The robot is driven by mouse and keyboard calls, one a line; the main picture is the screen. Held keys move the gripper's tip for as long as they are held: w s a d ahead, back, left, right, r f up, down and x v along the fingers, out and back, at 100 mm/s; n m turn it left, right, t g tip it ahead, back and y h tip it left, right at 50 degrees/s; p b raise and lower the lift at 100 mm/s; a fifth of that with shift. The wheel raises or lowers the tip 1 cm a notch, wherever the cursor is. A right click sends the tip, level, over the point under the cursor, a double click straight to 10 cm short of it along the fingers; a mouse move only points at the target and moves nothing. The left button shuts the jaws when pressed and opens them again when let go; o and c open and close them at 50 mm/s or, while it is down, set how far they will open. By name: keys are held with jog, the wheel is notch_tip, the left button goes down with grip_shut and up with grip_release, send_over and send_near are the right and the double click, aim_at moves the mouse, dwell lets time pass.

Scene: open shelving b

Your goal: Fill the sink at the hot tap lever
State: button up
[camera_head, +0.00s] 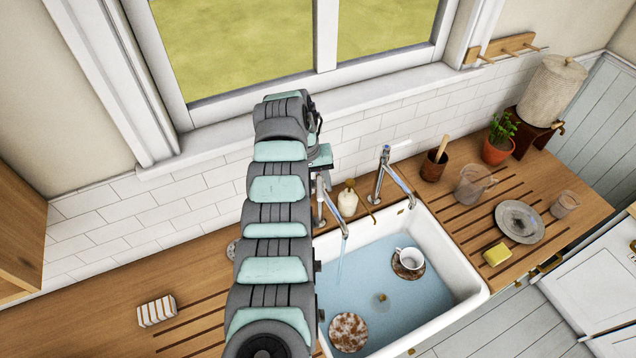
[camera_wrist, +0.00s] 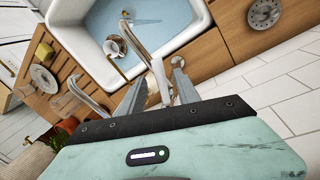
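The white sink (camera_head: 470,303) holds a pool of bluish water (camera_head: 372,270). The chrome tap on the left (camera_head: 334,214) runs a thin stream into it; this tap also shows in the wrist view (camera_wrist: 137,43). A second chrome tap (camera_head: 386,178) stands to its right with no stream visible. My gripper (camera_head: 319,188) is over the running tap. In the wrist view its two fingers (camera_wrist: 157,88) are apart, one on each side of a pale upright part, apparently that tap's lever. I cannot tell whether they touch it. My arm partly hides this spot in the head view.
A cup on a saucer (camera_head: 409,261) and a brown-patterned plate (camera_head: 348,332) lie in the sink. A soap bottle (camera_head: 348,201) stands between the taps. The right drainboard holds a glass jug (camera_head: 470,184), plate (camera_head: 519,221) and yellow sponge (camera_head: 497,254). A striped block (camera_head: 157,310) is at left.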

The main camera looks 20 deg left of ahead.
jog(key=shift+d+f, duration=0.1)
jog(key=shift+f, duration=0.45)
jog(key=shift+c, duration=0.6)
grip_shut()
dwell(0.5)
